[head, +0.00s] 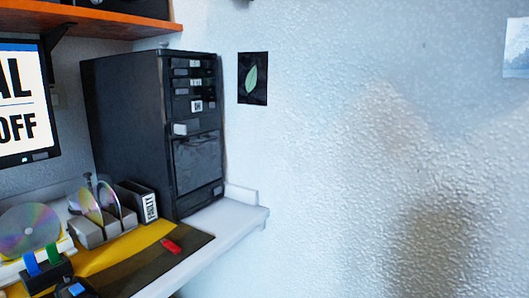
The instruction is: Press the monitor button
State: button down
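The monitor (54,112) is at the left edge and is cut off by the frame. Its screen (18,105) is lit white with a blue band on top and large black letters, of which "AL" and "OFF" show. A small light cyan spot (25,159) sits on the black lower bezel near the right corner. It may be the button or a light; I cannot tell which. The rest of the monitor is out of view. I cannot make out my gripper in the head view.
A black computer tower (125,125) stands right of the monitor. A grey rack (90,236) holds discs beside a box marked "FAULTY" (149,207). Another disc (28,228) stands at lower left. A red object (171,246) lies on the mat. An orange shelf (100,20) hangs above.

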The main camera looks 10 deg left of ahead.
aim_at(44, 154)
jog(key=u, duration=1.3)
